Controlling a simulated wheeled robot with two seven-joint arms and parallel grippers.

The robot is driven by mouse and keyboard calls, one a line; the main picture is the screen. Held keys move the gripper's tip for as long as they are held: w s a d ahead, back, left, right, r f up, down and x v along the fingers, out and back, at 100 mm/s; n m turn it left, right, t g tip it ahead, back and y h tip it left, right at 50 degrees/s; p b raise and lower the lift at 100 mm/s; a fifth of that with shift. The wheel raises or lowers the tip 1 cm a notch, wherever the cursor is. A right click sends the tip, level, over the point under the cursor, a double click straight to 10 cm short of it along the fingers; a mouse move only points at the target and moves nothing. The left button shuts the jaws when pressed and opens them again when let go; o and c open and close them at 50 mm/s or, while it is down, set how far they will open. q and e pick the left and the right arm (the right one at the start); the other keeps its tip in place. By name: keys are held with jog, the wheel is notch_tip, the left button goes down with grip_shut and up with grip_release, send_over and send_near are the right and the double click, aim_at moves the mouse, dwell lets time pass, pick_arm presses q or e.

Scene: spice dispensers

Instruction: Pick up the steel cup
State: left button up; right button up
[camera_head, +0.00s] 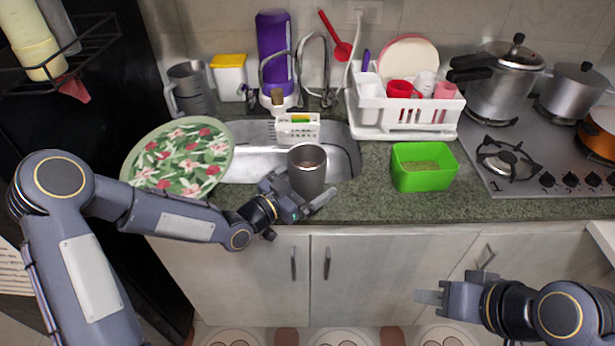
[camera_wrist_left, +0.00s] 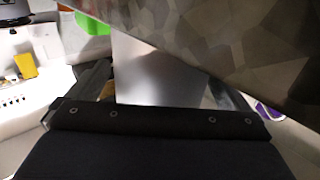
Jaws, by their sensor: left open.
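The steel cup (camera_head: 307,172) is a plain grey cylinder standing upright at the front edge of the counter, before the sink. My left gripper (camera_head: 300,195) is open at the cup's lower part, with one finger to its left and one to its front right. The cup hides part of the fingers, and I cannot tell whether they touch it. In the left wrist view a pale smooth surface, likely the cup (camera_wrist_left: 150,75), fills the gap between the fingers. My right gripper (camera_head: 452,278) is open and empty in front of the cabinets, away from the cup.
A floral plate (camera_head: 180,158) lies left of the cup. A green container (camera_head: 424,180) stands to its right, and a white dish rack (camera_head: 380,128) behind. A steel jug (camera_head: 188,90) is at the back left, the stove (camera_head: 545,185) at right. Counter between cup and green container is clear.

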pick_arm(q)
jog(key=c, duration=1.4)
jog(key=shift+r, duration=0.1)
jog(key=shift+c, duration=0.2)
jog(key=shift+r, duration=0.1)
